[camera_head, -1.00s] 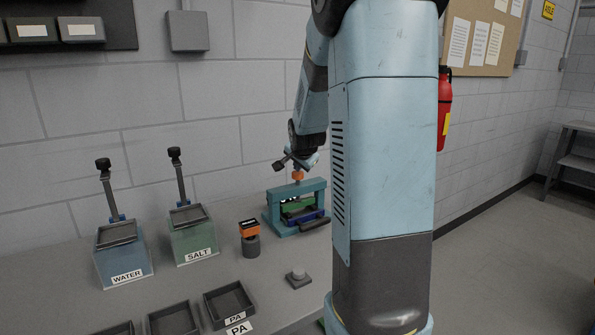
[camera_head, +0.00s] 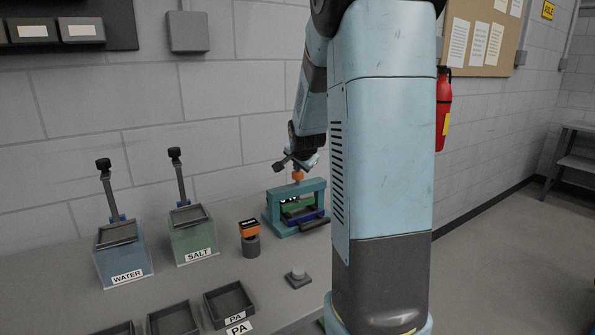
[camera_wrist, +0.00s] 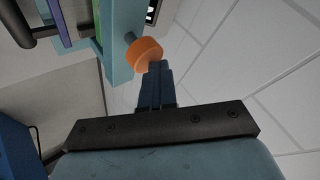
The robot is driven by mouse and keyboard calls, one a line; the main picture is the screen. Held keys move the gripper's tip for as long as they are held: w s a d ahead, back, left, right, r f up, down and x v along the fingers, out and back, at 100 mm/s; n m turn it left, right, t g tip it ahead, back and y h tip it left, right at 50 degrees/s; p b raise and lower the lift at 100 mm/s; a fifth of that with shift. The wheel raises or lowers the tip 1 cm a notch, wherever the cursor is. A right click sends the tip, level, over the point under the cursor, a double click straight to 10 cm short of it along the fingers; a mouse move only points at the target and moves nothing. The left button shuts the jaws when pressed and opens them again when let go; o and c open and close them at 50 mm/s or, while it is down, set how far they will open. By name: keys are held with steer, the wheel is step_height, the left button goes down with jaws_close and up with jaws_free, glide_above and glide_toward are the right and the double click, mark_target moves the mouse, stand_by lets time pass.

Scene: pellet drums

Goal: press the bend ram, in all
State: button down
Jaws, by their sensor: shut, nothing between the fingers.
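The bend ram is a teal press frame (camera_head: 274,208) on the bench against the wall. An orange knob (camera_head: 298,175) on a dark stem stands upright on its top. Inside the frame are a green part (camera_head: 297,203) and a blue part. My gripper (camera_head: 298,168) is just above the knob, partly hidden by its own wrist. In the wrist view, my shut, empty fingers (camera_wrist: 155,68) point at the orange knob (camera_wrist: 146,51), and their tips overlap its edge. I cannot tell whether they touch it. The frame's top beam (camera_wrist: 122,60) shows beside the knob.
A dark handle (camera_head: 314,224) sticks out in front of the press. An orange-topped device (camera_head: 250,241) stands to its left, with a small button block (camera_head: 298,278) in front. Further left are the SALT (camera_head: 195,240) and WATER (camera_head: 122,262) boxes. Open trays (camera_head: 229,304) lie in front.

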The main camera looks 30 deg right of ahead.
steer(key=shift+s+a+f+g, duration=0.1)
steer(key=shift+s+f+g, duration=0.2)
steer(key=shift+f, duration=0.25)
steer(key=shift+w+r, duration=0.2)
steer(key=shift+r, duration=3.65)
